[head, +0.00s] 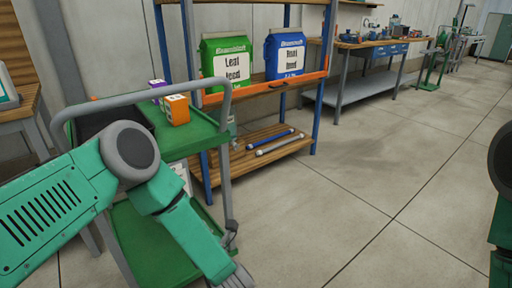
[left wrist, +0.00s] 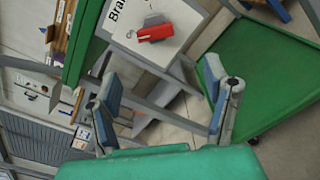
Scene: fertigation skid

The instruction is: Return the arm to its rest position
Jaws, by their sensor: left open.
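My left arm, green with a grey joint, comes in from the left in the head view and reaches down in front of a green cart. My left gripper (head: 236,278) is low, beside the cart's lower right corner and partly cut off by the bottom edge. In the left wrist view my left gripper (left wrist: 162,100) is open, its two blue-grey fingers spread apart. I see nothing held between them. At the right edge of the head view a dark and green part of my right arm shows; its gripper is out of view.
The green cart (head: 190,138) has a grey handle and carries an orange box (head: 177,109) and a purple box (head: 157,92). Behind it a shelf rack holds a green bag (head: 227,65) and a blue bag (head: 285,56). A workbench (head: 375,43) stands farther back. Open floor lies right of the cart.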

